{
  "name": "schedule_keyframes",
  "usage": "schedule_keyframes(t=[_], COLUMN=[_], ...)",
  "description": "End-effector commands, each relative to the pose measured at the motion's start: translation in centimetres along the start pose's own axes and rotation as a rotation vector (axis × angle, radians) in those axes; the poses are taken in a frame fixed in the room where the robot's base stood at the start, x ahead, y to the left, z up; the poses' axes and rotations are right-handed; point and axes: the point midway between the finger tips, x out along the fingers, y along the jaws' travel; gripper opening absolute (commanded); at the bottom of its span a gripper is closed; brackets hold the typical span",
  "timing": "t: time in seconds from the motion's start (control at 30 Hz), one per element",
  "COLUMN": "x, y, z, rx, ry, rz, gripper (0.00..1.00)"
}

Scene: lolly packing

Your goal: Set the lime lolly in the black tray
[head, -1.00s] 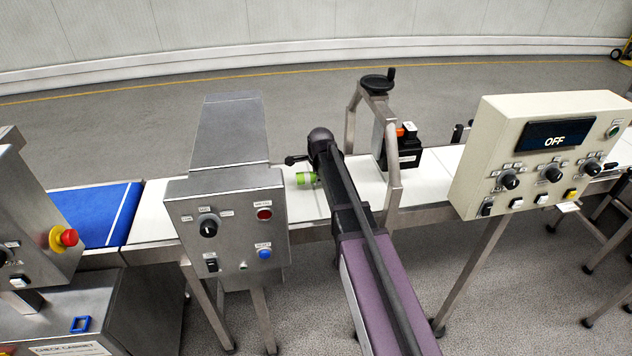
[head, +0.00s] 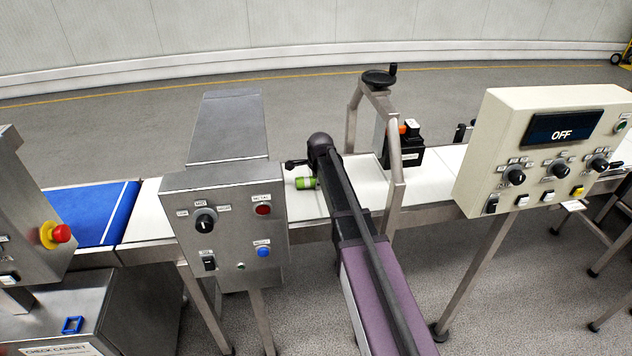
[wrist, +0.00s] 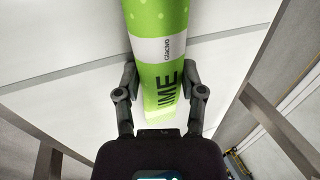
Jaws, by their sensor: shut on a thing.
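The lime lolly (wrist: 158,50) is a bright green wrapped bar with a white band and the dark letters "IME". In the wrist view it lies between the two fingers of my gripper (wrist: 158,85), which are shut on its sides. In the head view the lolly (head: 305,183) shows as a small green piece over the white conveyor, beside the dark end of my arm. My gripper is mostly hidden there behind my arm. I cannot tell whether the lolly touches the belt. No black tray can be made out in either view.
A steel control box (head: 225,225) stands close left of the lolly. A metal frame with a hand crank (head: 378,80) and a black sensor unit (head: 405,150) stand close right. A cream panel reading OFF (head: 545,150) is farther right. A blue belt (head: 90,212) lies far left.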

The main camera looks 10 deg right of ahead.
Motion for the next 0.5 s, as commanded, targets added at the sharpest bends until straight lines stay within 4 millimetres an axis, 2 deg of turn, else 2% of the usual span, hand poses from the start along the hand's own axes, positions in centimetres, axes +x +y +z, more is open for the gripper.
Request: schedule_keyframes(t=[0.27, 0.3, 0.4, 0.5], x=[0.36, 0.26, 0.23, 0.23], y=[0.12, 0.08, 0.08, 0.07], z=[-0.04, -0.05, -0.06, -0.07], rx=[0.001, 0.001, 0.001, 0.001], ry=[0.000, 0.000, 0.000, 0.000], rz=[0.000, 0.000, 0.000, 0.000], gripper=[0.01, 0.61, 0.86, 0.86])
